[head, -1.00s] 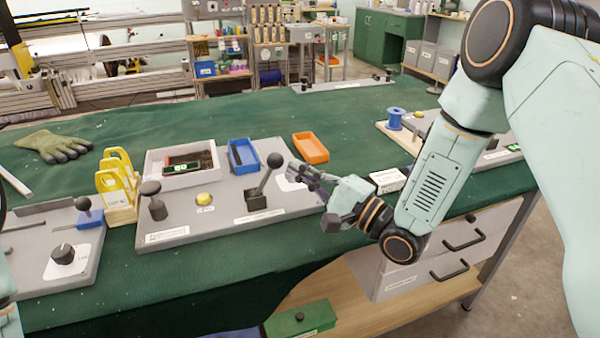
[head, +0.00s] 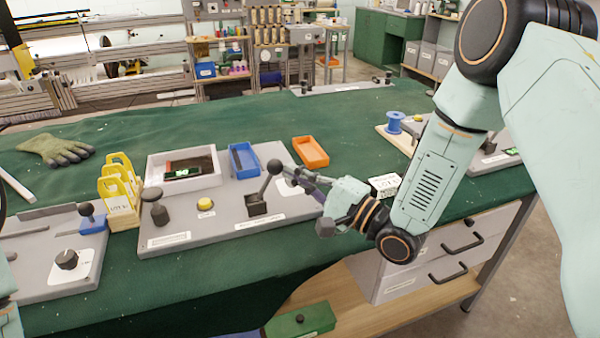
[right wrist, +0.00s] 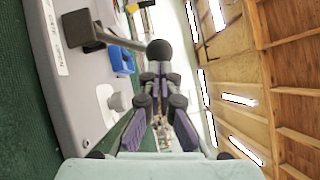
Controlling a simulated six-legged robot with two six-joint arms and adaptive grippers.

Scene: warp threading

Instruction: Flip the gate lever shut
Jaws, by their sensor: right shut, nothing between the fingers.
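The gate lever (head: 265,184) stands on a grey panel (head: 225,222), its dark rod tilted up and to the right from a black base block (head: 257,204). Its black ball knob is at the top. My right gripper (head: 290,174) is shut and empty, with its fingertips just right of the knob. In the right wrist view the knob (right wrist: 159,50) is straight ahead of the closed fingertips (right wrist: 155,70), and the rod runs left to the block (right wrist: 82,28). I cannot tell whether the tips touch the knob. My left gripper is out of view.
The panel also holds a yellow button (head: 205,204), a dark knob (head: 155,207), a grey tray (head: 183,180) and a blue bin (head: 243,160). Yellow holders (head: 118,195) stand to the left. An orange bin (head: 310,152) lies behind.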

